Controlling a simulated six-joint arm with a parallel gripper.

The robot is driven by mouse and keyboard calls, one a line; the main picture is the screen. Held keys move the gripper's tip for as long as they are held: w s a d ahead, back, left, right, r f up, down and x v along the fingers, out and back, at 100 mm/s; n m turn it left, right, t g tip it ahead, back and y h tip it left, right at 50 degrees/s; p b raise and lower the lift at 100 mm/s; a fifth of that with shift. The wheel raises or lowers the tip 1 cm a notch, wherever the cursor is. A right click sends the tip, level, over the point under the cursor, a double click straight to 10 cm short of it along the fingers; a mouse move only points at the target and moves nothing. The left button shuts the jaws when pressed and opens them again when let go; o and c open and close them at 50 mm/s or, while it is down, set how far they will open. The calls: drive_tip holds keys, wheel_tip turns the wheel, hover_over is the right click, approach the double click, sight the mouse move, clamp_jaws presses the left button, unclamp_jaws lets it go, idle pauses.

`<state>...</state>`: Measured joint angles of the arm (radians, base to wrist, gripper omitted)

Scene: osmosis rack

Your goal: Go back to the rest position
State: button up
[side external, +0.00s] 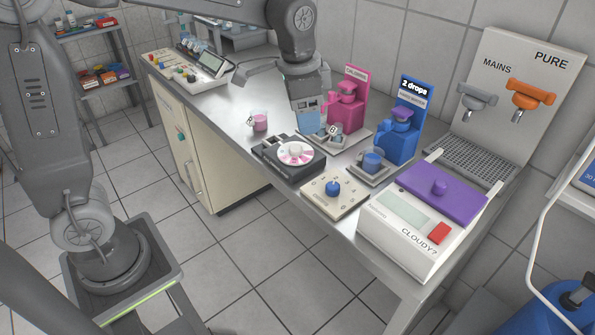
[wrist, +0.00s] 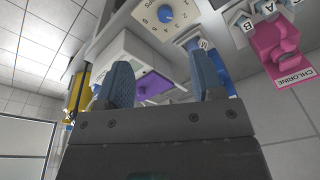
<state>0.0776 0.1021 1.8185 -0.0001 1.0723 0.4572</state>
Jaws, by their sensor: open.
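My gripper (side external: 308,120) hangs above the bench, in front of the pink chlorine dispenser (side external: 347,104). In the wrist view its two blue fingers (wrist: 162,78) stand apart with nothing between them. A pink cup (side external: 260,121) stands on the bench to the left of my gripper. A blue cup (side external: 372,160) sits on a small stand before the blue dispenser (side external: 402,131) marked "2 drops". Small holders marked with letters lie beneath my gripper, partly hidden by it.
A black device with a round dial (side external: 295,153), a cream plate with a blue knob (side external: 333,188) and a white tester with a purple lid (side external: 440,190) line the bench. The pure and mains taps (side external: 505,100) stand at the back right. A control panel (side external: 187,68) sits at the far left.

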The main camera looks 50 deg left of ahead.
drive_tip(key=s+a+n+t, duration=0.1)
drive_tip(key=s+n+t, duration=0.1)
drive_tip(key=s, duration=0.7)
drive_tip(key=s+a+r+n+t, duration=0.1)
drive_tip(key=s+n, duration=0.3)
drive_tip(key=s, duration=0.5)
drive_tip(key=shift+s+a+t, duration=0.35)
drive_tip(key=shift+a+t, duration=0.05)
drive_tip(key=shift+a, duration=0.1)
